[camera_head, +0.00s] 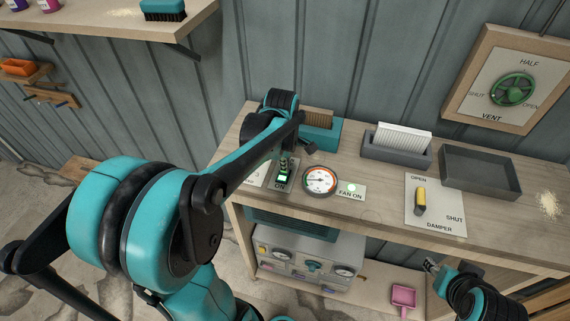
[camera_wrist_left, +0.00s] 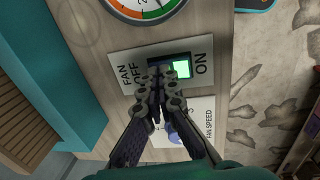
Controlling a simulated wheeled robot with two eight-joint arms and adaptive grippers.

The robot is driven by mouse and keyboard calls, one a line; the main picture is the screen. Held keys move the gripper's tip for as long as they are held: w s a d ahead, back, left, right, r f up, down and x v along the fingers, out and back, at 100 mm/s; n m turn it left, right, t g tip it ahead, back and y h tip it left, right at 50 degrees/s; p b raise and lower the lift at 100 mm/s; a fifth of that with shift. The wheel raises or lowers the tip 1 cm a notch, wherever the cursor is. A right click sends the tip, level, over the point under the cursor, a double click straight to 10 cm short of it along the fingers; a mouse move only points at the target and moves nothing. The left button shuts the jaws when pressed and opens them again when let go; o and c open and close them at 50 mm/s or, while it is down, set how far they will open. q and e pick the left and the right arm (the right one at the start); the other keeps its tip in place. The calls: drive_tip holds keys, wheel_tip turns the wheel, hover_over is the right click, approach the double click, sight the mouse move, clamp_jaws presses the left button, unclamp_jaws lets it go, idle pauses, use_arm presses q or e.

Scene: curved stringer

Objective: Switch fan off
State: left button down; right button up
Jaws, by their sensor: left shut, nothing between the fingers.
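The fan switch (camera_head: 283,179) is a small dark rocker on a white label plate on the bench, with a green lit face toward the ON side. In the left wrist view the switch (camera_wrist_left: 181,69) shows its green part beside the word ON. My left gripper (camera_wrist_left: 160,72) is shut and empty, with its fingertips over the OFF side of the switch, hiding that part. I cannot tell whether they touch it. In the head view the left gripper (camera_head: 287,160) is above the switch. My right gripper (camera_head: 431,265) is at the lower right, away from the switch; its jaws are unclear.
A round gauge (camera_head: 320,180) and a pale lit FAN ON lamp (camera_head: 351,188) are right of the switch. A fan speed knob (camera_wrist_left: 173,134) sits close by. A teal brush box (camera_head: 322,136) stands behind. A yellow damper handle (camera_head: 420,201) is farther right.

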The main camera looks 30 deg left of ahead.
use_arm(q)
drive_tip(key=shift+w+f+b, duration=0.15)
drive_tip(key=shift+f+b, duration=0.4)
drive_tip(key=shift+b, duration=0.15)
drive_tip(key=shift+r, duration=0.2)
drive_tip(key=shift+s+p, duration=0.2)
drive_tip(key=shift+p, duration=0.1)
